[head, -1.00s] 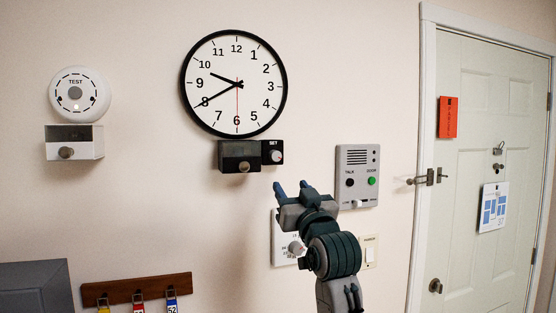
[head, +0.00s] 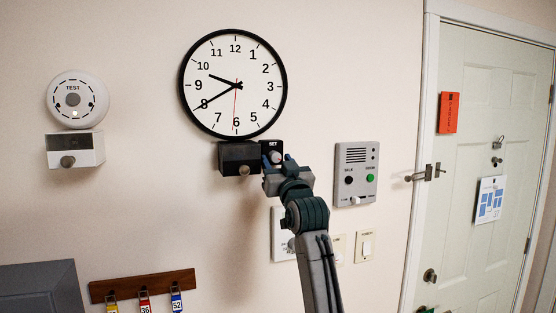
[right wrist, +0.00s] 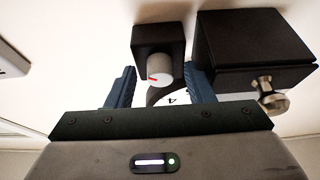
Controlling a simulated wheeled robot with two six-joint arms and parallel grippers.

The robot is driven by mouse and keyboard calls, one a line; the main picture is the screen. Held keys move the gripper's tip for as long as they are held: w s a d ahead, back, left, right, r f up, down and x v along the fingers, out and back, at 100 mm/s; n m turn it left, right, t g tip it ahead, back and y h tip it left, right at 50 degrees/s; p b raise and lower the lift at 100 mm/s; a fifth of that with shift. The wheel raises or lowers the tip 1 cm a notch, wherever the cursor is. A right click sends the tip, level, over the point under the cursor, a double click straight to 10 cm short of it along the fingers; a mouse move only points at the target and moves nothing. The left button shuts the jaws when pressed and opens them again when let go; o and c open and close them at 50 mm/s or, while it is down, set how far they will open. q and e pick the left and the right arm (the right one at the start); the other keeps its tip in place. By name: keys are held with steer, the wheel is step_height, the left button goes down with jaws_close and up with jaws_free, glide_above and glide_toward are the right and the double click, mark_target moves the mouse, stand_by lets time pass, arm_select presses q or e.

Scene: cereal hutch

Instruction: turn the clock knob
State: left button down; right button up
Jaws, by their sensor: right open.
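The wall clock (head: 234,84) has a black rim and white face, its hands near twenty to ten. Below it, a small black box marked SET carries the white clock knob (head: 275,157). In the right wrist view the knob (right wrist: 160,69) shows a red mark and sits between the finger tips. My right gripper (head: 277,161) is open, its blue fingers on both sides of the knob; it also shows in the right wrist view (right wrist: 160,88). I see gaps beside the knob there, and cannot tell how far the fingers reach along it. My left gripper is not in view.
A dark box with a metal knob (head: 239,159) is close beside the SET box. An intercom panel (head: 356,174) hangs to the right, then a door (head: 490,150). A key rack (head: 143,285) and a round TEST alarm (head: 77,99) are at left.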

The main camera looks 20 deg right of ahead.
steer(key=shift+c, duration=0.5)
steer(key=c, duration=0.9)
steer(key=n+y+b, duration=0.1)
steer(key=n, duration=0.1)
steer(key=n+y+b, duration=0.1)
steer(key=shift+d+f+n, duration=0.15)
steer(key=shift+d+n, duration=0.05)
steer(key=shift+n, duration=0.2)
steer(key=n+y+b, duration=0.1)
steer(key=n, duration=0.1)
steer(key=n+g+y+b, duration=0.1)
steer(key=n, duration=0.2)
steer(key=shift+d+b, duration=0.1)
steer(key=shift+b, duration=0.2)
steer(key=n+y, duration=0.1)
steer(key=n+g+b, duration=0.1)
steer(key=n, duration=0.1)
steer(key=shift+d+r+y, duration=0.1)
steer(key=shift+r+y, duration=0.1)
steer(key=shift+y, duration=0.2)
steer(key=shift+r+n+g+y+b, duration=0.1)
steer(key=shift+n+g+y+b, duration=0.2)
steer(key=shift+n, duration=0.75)
steer(key=shift+r+n+g+y+b, duration=0.1)
steer(key=shift+n+g+b, duration=0.25)
steer(key=shift+n, duration=0.7)
steer(key=shift+d, duration=0.1)
